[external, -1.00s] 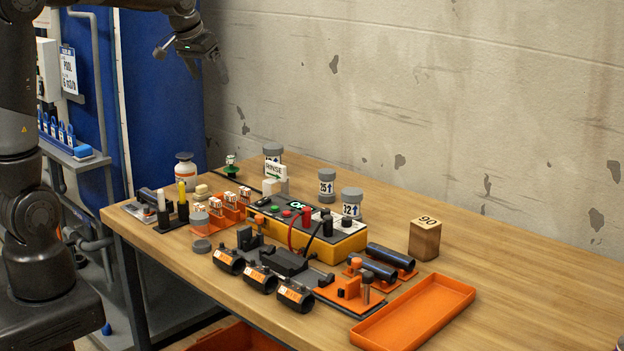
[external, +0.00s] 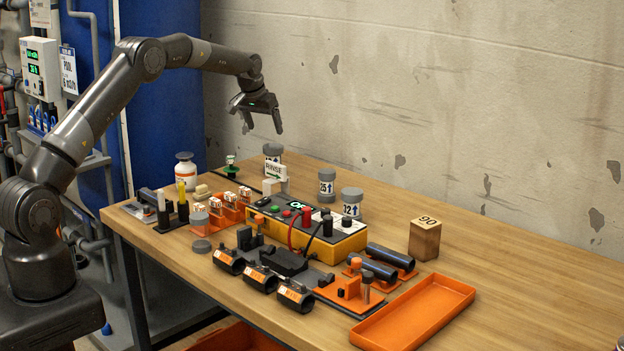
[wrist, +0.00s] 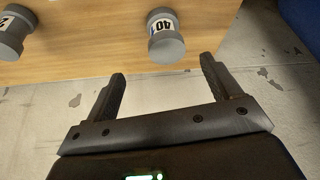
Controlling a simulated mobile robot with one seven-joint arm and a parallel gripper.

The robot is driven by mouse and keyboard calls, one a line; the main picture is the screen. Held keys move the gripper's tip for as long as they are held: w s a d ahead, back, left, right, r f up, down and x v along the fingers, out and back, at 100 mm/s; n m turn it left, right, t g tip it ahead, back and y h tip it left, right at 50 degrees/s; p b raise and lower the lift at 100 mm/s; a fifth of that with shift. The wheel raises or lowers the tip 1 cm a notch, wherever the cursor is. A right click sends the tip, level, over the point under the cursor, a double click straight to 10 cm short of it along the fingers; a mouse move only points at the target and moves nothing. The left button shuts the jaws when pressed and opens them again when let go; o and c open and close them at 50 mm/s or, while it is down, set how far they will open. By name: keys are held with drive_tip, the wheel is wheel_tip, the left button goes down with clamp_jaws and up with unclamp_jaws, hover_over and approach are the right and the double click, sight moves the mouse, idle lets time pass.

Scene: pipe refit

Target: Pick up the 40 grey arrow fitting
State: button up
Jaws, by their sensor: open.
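The 40 grey arrow fitting (wrist: 166,48) stands on the wooden table in the wrist view, a grey cylinder with wider ends and a white label reading 40. My gripper (external: 262,117) is open and empty, high above the back of the table. In the wrist view my gripper (wrist: 163,68) has its two fingers apart, with the 40 fitting ahead between their lines, not touching.
Similar grey fittings marked 25 (external: 326,187) and 32 (external: 351,203) stand to the right. A yellow tester (external: 345,246) and black couplers are nearer. The wall (external: 430,90) rises behind the table.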

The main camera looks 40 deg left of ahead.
sight(270, 147)
drive_tip(key=x, duration=0.9)
drive_tip(key=shift+a, duration=0.4)
drive_tip(key=shift+x, duration=2.75)
drive_tip(key=shift+c, duration=0.3)
drive_tip(key=shift+r, duration=0.1)
drive_tip(key=c, duration=1.1)
